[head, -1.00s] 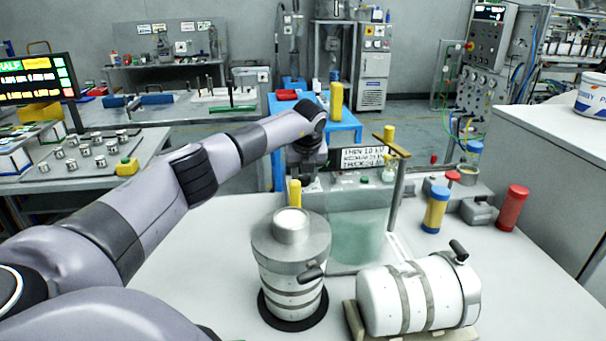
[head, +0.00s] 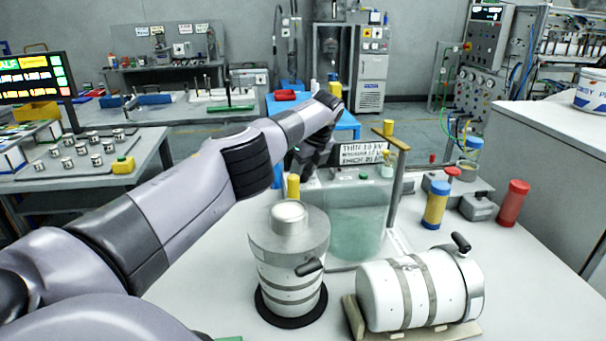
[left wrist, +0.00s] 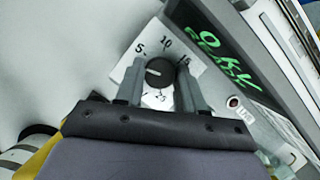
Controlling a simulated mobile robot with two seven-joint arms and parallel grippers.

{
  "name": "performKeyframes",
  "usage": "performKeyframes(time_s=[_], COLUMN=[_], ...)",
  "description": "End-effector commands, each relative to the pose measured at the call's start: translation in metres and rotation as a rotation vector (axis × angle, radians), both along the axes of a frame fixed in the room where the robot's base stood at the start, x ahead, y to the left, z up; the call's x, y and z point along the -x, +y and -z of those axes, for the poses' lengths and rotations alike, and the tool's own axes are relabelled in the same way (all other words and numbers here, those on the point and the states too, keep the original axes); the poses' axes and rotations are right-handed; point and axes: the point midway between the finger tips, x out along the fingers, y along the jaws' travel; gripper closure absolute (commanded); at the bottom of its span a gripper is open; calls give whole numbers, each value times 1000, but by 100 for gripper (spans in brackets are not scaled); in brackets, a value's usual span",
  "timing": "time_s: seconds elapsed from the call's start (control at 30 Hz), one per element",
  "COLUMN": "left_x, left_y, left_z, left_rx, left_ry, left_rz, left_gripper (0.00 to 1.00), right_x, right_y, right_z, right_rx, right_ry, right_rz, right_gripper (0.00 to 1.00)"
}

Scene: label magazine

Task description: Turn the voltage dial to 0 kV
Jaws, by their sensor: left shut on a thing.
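The voltage dial (left wrist: 159,73) is a round black knob on a white scale plate (left wrist: 150,48) marked 5, 10, 15 and 25 in the left wrist view. My left gripper (left wrist: 160,82) has one finger on each side of the knob and is shut on it. Which mark the knob points at is hard to tell. A dark display (left wrist: 215,55) beside it shows green text that seems to read 0 kV, with a blurred second line. In the head view my left gripper (head: 310,165) is at the back of the table, and my arm hides the dial. My right gripper is not visible.
A glass tank (head: 355,230) with greenish liquid stands in front of the gripper, with a printed sign (head: 362,153) behind. A white canister (head: 290,265) stands and another (head: 420,295) lies in front. Coloured cylinders (head: 436,205) stand to the right.

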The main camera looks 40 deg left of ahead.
Motion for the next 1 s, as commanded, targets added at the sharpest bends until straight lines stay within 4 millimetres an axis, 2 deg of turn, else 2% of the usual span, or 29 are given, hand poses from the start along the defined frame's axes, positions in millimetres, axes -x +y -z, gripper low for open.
performKeyframes(time_s=[0.03, 0.2, 0.77, 0.8, 0.87, 1.0], left_x=[1, 1, 3, 3, 3, 2], left_y=[-1, -1, 0, 0, 0, 0], left_z=[5, 3, 1, 1, 1, 0], left_rx=[1, 1, 2, 2, 2, 0], left_ry=[5, 2, 1, 2, 2, -1], left_rz=[-10, -38, -56, -56, -56, -55], left_gripper=[92, 92, 92, 59, 39, 37], right_x=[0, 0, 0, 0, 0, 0], right_y=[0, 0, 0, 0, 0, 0], right_z=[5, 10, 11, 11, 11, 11], right_rx=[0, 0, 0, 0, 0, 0], right_ry=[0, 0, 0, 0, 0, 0], right_rz=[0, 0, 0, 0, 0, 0], right_gripper=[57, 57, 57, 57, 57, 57])
